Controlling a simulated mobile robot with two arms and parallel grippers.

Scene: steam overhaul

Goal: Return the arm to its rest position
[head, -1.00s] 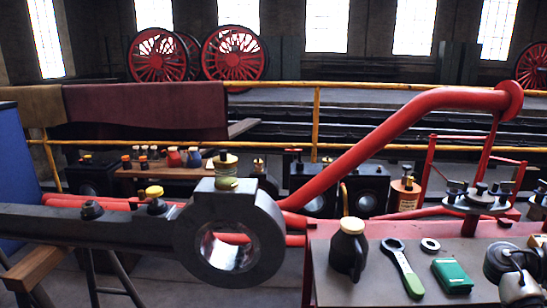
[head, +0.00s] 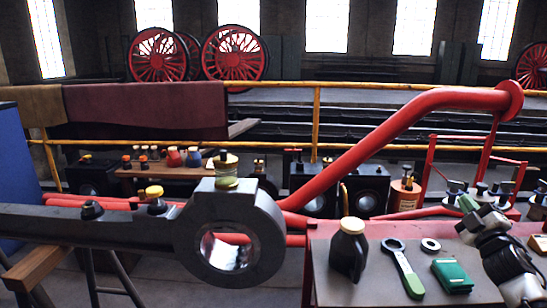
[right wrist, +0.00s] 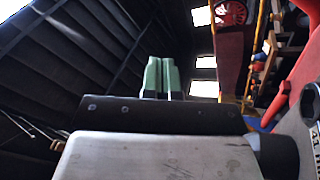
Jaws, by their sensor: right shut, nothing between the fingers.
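My right arm reaches in at the right edge of the head view, above the right end of the dark bench. Its gripper (head: 467,204) points up and to the left, with pale green fingertips in front of the black knobs on the red stand. In the right wrist view the two green fingers (right wrist: 161,77) stand side by side, shut, with nothing between them. My left gripper is not in view.
On the bench (head: 330,285) are a black bottle (head: 348,250), a green-handled wrench (head: 402,268), a ring (head: 430,245) and a green box (head: 452,275). A big grey rod (head: 90,225) spans the left. A red pipe (head: 390,135) slants above the bench.

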